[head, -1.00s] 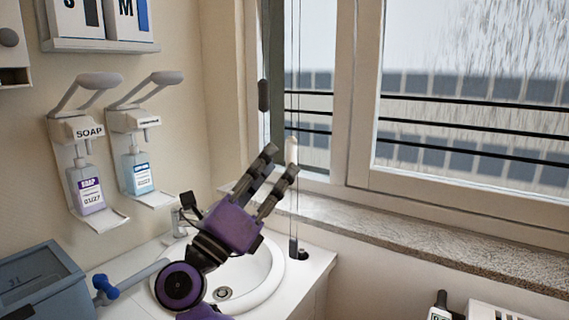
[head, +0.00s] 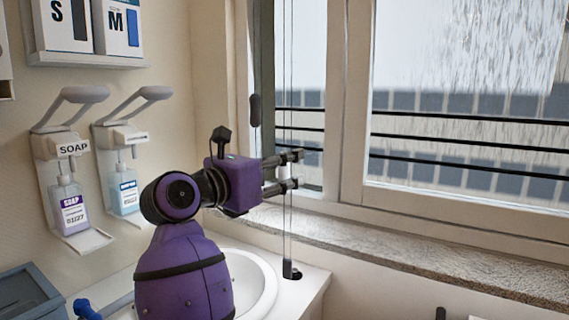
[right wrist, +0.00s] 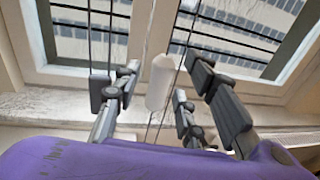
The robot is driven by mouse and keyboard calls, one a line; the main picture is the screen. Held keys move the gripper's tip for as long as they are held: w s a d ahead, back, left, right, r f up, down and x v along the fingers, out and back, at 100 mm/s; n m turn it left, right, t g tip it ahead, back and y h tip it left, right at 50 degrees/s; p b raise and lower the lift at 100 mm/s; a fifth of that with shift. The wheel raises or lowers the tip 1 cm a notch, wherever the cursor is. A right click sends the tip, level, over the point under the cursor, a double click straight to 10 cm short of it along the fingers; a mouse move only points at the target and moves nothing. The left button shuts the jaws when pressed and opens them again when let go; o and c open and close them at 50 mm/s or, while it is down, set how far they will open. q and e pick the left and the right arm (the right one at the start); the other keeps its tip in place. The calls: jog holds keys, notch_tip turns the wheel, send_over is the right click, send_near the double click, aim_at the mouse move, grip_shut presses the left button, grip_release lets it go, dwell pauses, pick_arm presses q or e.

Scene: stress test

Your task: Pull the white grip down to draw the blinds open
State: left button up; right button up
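The white grip (head: 283,173) hangs on a thin cord in front of the window frame, and it also shows in the right wrist view (right wrist: 160,82). My right gripper (head: 294,170) is open, pointing at the window, with its fingers on either side of the white grip. In the right wrist view the grip stands between the open fingers with gaps visible; I see no firm contact. The fingers partly hide the grip in the head view. A dark grip (head: 255,110) hangs on another cord to the left. My left gripper is not in view.
The window (head: 460,100) has a stone sill (head: 420,250) below it. A sink (head: 262,285) is under my right arm. Soap dispensers (head: 70,205) hang on the left wall. A small black cord fitting (head: 291,270) sits at the counter edge.

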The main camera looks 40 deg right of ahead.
jog(key=shift+w+d, duration=0.1)
jog(key=shift+d, duration=0.2)
grip_shut()
pick_arm(q)
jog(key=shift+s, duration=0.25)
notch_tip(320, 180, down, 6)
jog(key=b, duration=0.6)
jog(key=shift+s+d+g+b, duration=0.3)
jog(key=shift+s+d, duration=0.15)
pick_arm(e)
notch_tip(320, 180, down, 14)
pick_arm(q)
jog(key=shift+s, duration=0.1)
